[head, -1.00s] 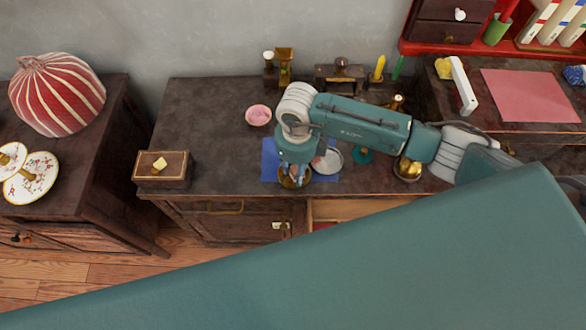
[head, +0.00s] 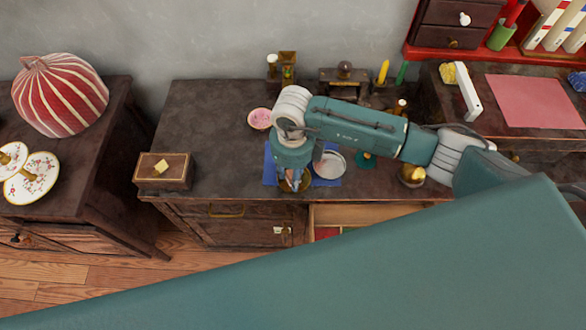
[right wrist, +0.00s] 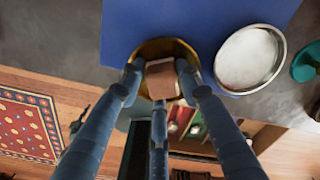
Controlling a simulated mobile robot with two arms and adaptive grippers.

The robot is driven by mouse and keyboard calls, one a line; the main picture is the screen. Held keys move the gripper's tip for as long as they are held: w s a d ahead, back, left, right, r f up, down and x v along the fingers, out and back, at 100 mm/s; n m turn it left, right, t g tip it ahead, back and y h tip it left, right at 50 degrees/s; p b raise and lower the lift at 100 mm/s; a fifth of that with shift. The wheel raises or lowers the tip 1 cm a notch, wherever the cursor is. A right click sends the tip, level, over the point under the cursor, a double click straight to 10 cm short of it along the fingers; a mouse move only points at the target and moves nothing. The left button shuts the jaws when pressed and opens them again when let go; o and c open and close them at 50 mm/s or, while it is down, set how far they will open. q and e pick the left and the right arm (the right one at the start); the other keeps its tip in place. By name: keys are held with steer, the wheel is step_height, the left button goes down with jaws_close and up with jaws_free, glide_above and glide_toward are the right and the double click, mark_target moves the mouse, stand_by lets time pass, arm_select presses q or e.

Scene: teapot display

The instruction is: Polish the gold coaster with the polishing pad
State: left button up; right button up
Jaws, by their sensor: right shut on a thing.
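The gold coaster (right wrist: 166,46) is a round, gold-rimmed disc at the front edge of a blue mat in the right wrist view. My right gripper (right wrist: 160,75) is shut on the polishing pad (right wrist: 161,80), a small tan-pink block. The pad is over the coaster and covers much of its middle. I cannot tell whether pad and coaster touch. In the head view my right gripper (head: 293,180) points down at the dark counter's front edge and mostly hides the coaster. My left gripper is not in view.
A silver dish (right wrist: 249,58) lies just right of the coaster on the blue mat (right wrist: 190,18). A pink bowl (head: 259,118) stands behind. A wooden box (head: 162,170) is at the left counter end. An open drawer (head: 365,214) juts out below the front edge.

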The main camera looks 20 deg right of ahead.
steer(key=shift+s+d, duration=0.3)
steer(key=shift+d, duration=0.55)
steer(key=shift+r, duration=0.15)
step_height(320, 180, up, 6)
steer(key=p, duration=0.4)
steer(key=shift+w+f, duration=0.1)
steer(key=shift+f, duration=0.15)
steer(key=shift+r, duration=0.15)
steer(key=shift+r, duration=0.1)
steer(key=shift+r+p, duration=0.95)
steer(key=shift+r, duration=0.45)
steer(key=shift+r, duration=0.1)
